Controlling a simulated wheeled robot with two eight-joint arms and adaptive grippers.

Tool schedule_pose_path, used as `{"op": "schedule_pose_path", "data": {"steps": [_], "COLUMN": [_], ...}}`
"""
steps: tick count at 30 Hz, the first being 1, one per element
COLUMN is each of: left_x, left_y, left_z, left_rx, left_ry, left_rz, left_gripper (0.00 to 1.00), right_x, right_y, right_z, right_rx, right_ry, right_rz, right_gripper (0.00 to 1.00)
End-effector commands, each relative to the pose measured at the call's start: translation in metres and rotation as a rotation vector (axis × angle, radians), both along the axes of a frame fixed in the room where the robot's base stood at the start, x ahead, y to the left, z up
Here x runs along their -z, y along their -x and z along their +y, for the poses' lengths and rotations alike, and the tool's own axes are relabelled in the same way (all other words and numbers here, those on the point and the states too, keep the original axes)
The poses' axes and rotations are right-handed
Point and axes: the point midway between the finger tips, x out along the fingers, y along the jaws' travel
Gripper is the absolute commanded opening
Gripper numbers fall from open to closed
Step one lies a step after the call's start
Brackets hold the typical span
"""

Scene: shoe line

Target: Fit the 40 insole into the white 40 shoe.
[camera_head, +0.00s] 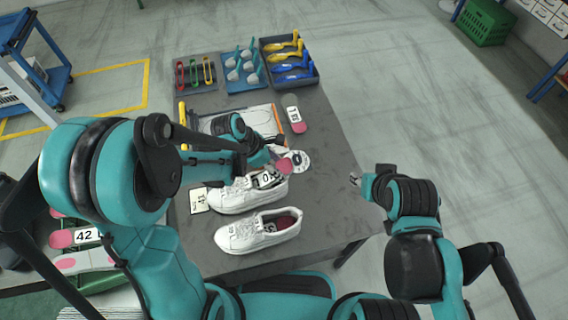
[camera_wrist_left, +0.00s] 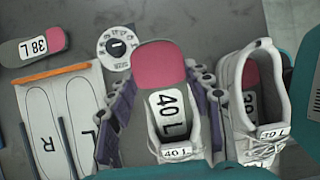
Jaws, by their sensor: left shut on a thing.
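The 40 insole (camera_wrist_left: 160,70) has a pink heel and a white part marked 40 L. In the left wrist view it lies between the fingers of my left gripper (camera_wrist_left: 162,78), which is shut on it. Its white end lies at the opening of the white 40 shoe (camera_wrist_left: 178,153), labelled 40 L, and its pink heel sticks out past the shoe. How deep its front reaches is hidden. In the head view the pink heel (camera_head: 284,167) shows beside the shoe (camera_head: 236,196). My right gripper (camera_head: 355,180) is off the table's right side, too small to read.
A white shoe labelled 39 L (camera_head: 258,232) stands beside the 40 shoe, with an insole inside. A 38 L insole (camera_head: 294,113), a round dial gauge (camera_wrist_left: 118,44) and an outline board (camera_wrist_left: 84,90) lie near. Tool trays (camera_head: 242,72) fill the back. The table's right side is clear.

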Motion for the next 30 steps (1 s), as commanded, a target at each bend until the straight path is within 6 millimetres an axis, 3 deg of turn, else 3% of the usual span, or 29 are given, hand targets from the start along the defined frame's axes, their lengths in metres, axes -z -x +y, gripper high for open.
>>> {"op": "schedule_pose_path", "data": {"steps": [19,30], "left_x": [0.016,0.03], "left_y": [0.015,0.014], "left_z": [0.042,0.04], "left_rx": [0.0,0.002], "left_ry": [-0.051,-0.126], "left_rz": [0.019,0.045], "left_gripper": [0.26,0.26], "right_x": [0.012,0.02], "right_y": [0.0,0.0], "right_z": [0.0,0.0], "right_rx": [0.0,0.0], "right_ry": [0.0,0.0], "right_rz": [0.0,0.0], "right_gripper": [0.4,0.4]}}
